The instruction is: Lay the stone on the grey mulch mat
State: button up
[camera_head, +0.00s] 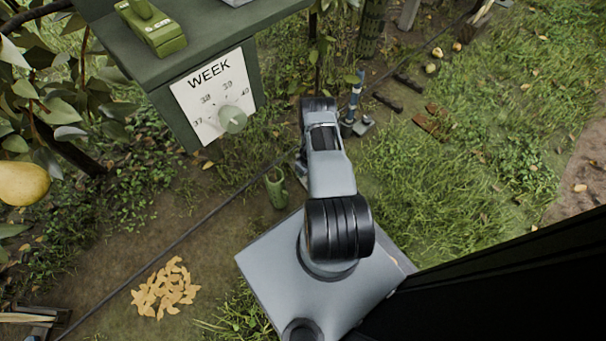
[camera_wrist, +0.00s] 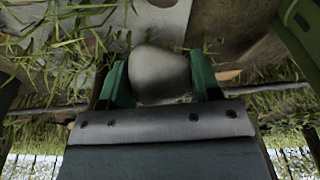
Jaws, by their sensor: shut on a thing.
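My gripper (camera_wrist: 161,78) is shut on a smooth grey stone (camera_wrist: 158,72) in the wrist view. Its two green fingers press on the stone's left and right sides. A flat grey piece (camera_wrist: 165,18), which looks like the mulch mat, lies on the ground beyond the stone at the top of the wrist view. The stone appears above the ground and short of this piece in the picture; the exact height cannot be told. In the head view my arm hides the stone and most of the gripper, and the mat cannot be made out.
A green cup-like container (camera_head: 277,188) stands on the soil left of my arm. A green cabinet with a WEEK dial (camera_head: 215,98) is at the upper left. Grass (camera_head: 460,180) spreads to the right.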

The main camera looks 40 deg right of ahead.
jog(key=shift+w+a+f+b, duration=0.15)
jog(key=shift+w+f+b, duration=0.15)
jog(key=shift+f+b, duration=0.35)
notch_tip(320, 180, down, 3)
jog(key=b, duration=0.2)
jog(key=shift+w+r+b, duration=0.1)
jog(key=shift+r+b, duration=0.1)
jog(key=shift+b, duration=0.2)
jog(key=shift+f, duration=0.15)
jog(key=o, duration=1.2)
jog(key=r+p, duration=0.2)
jog(key=r, duration=0.2)
jog(key=s+r+p, duration=0.1)
jog(key=r+p, duration=0.2)
jog(key=r, duration=0.1)
jog(key=s+r+p, duration=0.1)
jog(key=r+p, duration=0.2)
jog(key=r, duration=0.1)
jog(key=shift+r, duration=0.1)
